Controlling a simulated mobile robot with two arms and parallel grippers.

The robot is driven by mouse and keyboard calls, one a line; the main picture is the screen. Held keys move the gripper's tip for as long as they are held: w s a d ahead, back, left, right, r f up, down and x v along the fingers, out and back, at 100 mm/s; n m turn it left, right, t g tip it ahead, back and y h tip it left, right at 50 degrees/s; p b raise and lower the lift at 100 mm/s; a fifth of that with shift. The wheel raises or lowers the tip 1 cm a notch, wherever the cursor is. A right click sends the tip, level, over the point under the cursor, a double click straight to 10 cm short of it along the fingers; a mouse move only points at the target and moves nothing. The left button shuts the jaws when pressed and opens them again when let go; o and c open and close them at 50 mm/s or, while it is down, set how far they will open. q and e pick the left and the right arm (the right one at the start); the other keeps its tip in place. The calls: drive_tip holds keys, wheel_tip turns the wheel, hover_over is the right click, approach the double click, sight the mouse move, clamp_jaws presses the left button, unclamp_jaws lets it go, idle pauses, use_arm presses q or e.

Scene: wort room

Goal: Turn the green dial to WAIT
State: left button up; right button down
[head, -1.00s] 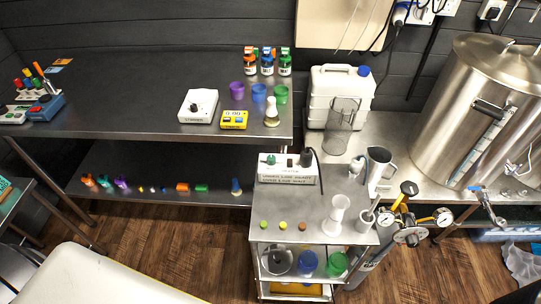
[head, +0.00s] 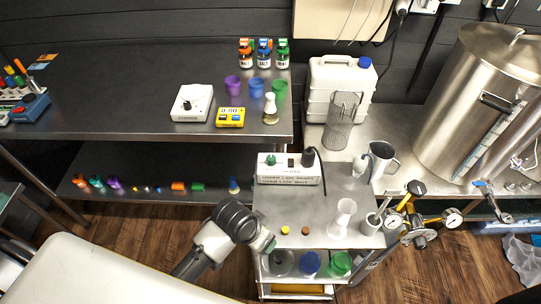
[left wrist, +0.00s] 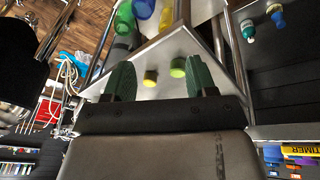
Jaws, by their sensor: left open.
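The green dial (head: 271,160) is a small knob on top of the white box (head: 290,174), near its left end. The box stands at the back of the steel cart, with two lines of print on its front too small to read surely. The dial's exact setting cannot be told. My left gripper (head: 268,243) is at the cart's front left edge, in front of and apart from the box. In the left wrist view its two green-padded fingers (left wrist: 160,80) are open with nothing held between them. The dial is not seen in that view. My right gripper is out of view.
A black plug (head: 309,157) with a cord rises from the box's right end.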

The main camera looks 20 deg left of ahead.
use_arm(q)
drive_tip(key=shift+m+g, duration=0.4)
drive_tip(key=shift+m, duration=0.4)
drive_tip(key=w+d, duration=0.1)
drive_tip(key=w, duration=0.1)
drive_tip(key=w+r, duration=0.1)
drive_tip(key=w, duration=0.1)
drive_tip(key=w+d, duration=0.1)
drive_tip(key=w, duration=0.1)
drive_tip(key=shift+w+d+r, duration=0.15)
drive_tip(key=shift+d+r, duration=0.2)
drive_tip(key=shift+m+g, duration=0.4)
drive_tip(key=w, duration=0.1)
drive_tip(key=w+r, duration=0.1)
drive_tip(key=w, duration=0.1)
drive_tip(key=w+r, duration=0.1)
drive_tip(key=w, duration=0.1)
drive_tip(key=w+a+r+y, duration=0.1)
drive_tip(key=w+a+r, duration=0.15)
drive_tip(key=w, duration=0.25)
wheel_tip(320, 180, up, 8)
drive_tip(key=g+y, duration=0.1)
drive_tip(key=y, duration=0.1)
hover_over(271, 158)
drive_tip(key=shift+n, duration=0.4)
wheel_tip(271, 158, down, 11)
drive_tip(key=shift+r+p, duration=0.1)
drive_tip(key=shift+p, duration=0.35)
drive_tip(key=c, duration=0.9)
